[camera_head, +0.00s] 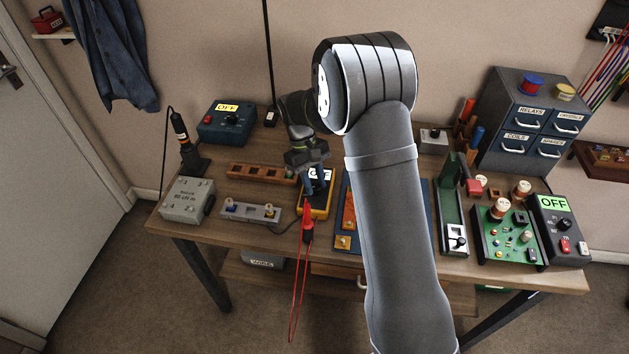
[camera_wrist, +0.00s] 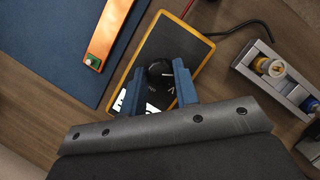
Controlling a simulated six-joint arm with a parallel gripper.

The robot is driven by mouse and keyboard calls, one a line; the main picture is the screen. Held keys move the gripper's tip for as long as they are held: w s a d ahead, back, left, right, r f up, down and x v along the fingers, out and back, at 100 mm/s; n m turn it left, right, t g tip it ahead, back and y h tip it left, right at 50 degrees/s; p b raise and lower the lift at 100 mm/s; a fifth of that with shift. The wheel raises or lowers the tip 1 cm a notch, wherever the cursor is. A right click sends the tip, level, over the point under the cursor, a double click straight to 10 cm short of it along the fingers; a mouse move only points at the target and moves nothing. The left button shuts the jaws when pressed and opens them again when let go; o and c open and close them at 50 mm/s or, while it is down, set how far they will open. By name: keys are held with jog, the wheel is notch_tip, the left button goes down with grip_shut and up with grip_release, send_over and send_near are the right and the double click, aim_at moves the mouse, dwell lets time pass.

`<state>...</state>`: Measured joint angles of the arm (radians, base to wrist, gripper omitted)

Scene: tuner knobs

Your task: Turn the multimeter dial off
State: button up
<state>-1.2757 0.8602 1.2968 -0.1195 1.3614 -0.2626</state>
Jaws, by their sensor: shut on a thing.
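The multimeter (camera_head: 322,203) has a yellow rim and a dark face and lies on the workbench; it also shows in the wrist view (camera_wrist: 190,38). Its round black dial (camera_wrist: 160,74) has a white mark and sits between the blue fingers of my gripper (camera_wrist: 158,84). The fingers are shut on the dial from both sides. In the head view my gripper (camera_head: 312,185) is over the multimeter's face. The lit white display shows partly beside the fingers, and its text is mostly hidden.
A blue mat (camera_wrist: 70,40) with an orange bar (camera_wrist: 112,30) lies beside the multimeter. A grey terminal block (camera_head: 250,212) stands on the other side. Red and black leads run from the multimeter, the red one over the front edge. A green circuit board (camera_head: 508,250) is at the right.

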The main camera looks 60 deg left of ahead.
jog(key=o, duration=1)
jog(key=v, duration=1.7)
jog(key=shift+a+r, duration=0.15)
jog(key=x, duration=1.7)
